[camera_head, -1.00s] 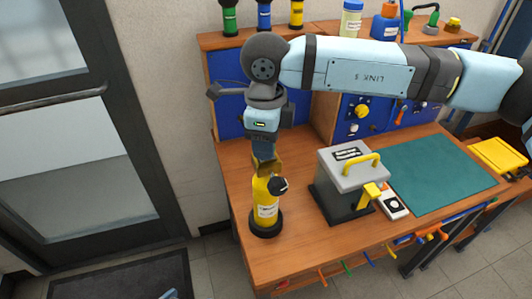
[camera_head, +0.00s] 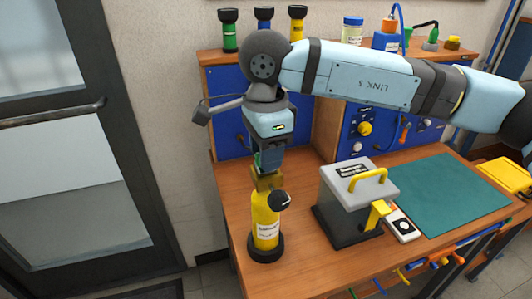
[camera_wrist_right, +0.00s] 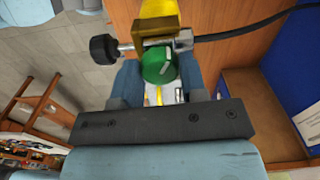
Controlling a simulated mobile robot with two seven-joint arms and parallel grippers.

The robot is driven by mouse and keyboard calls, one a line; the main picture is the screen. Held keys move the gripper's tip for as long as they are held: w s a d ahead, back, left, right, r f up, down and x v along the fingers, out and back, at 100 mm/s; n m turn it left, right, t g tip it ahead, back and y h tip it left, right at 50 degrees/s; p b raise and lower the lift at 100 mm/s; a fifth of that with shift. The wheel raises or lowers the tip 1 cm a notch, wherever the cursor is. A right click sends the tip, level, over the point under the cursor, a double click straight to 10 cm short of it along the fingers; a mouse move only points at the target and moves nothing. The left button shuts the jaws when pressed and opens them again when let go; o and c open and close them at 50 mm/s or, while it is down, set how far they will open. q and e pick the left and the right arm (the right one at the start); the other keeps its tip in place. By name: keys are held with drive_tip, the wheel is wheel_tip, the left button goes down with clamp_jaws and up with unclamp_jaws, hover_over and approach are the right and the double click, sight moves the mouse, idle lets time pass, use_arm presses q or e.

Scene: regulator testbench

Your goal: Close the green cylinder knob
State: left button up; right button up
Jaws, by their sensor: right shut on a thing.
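A yellow cylinder (camera_head: 265,229) with a black base stands upright at the left front of the wooden bench. A brass valve (camera_head: 268,181) and a black side knob (camera_head: 279,200) sit at its top. My right gripper (camera_head: 264,168) points down over the valve. In the right wrist view, the round green knob (camera_wrist_right: 158,66) with a white mark lies between the two fingers of my right gripper (camera_wrist_right: 160,80), which is shut on it. The brass valve (camera_wrist_right: 166,36) and black side knob (camera_wrist_right: 103,48) show just beyond it. My left gripper is out of view.
A grey box with a yellow handle (camera_head: 359,190) stands right of the cylinder. A white meter (camera_head: 402,226) and a green mat (camera_head: 446,196) lie farther right. Several small cylinders stand on the back shelf (camera_head: 247,51). A dark hose (camera_wrist_right: 245,32) runs from the valve.

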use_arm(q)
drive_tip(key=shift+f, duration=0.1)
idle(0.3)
use_arm(e)
drive_tip(key=o, duration=0.9)
drive_tip(key=shift+r, duration=0.1)
use_arm(q)
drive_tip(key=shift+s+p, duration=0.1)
drive_tip(key=shift+p, duration=0.35)
use_arm(e)
wheel_tip(320, 180, up, 14)
drive_tip(key=shift+f, duration=0.15)
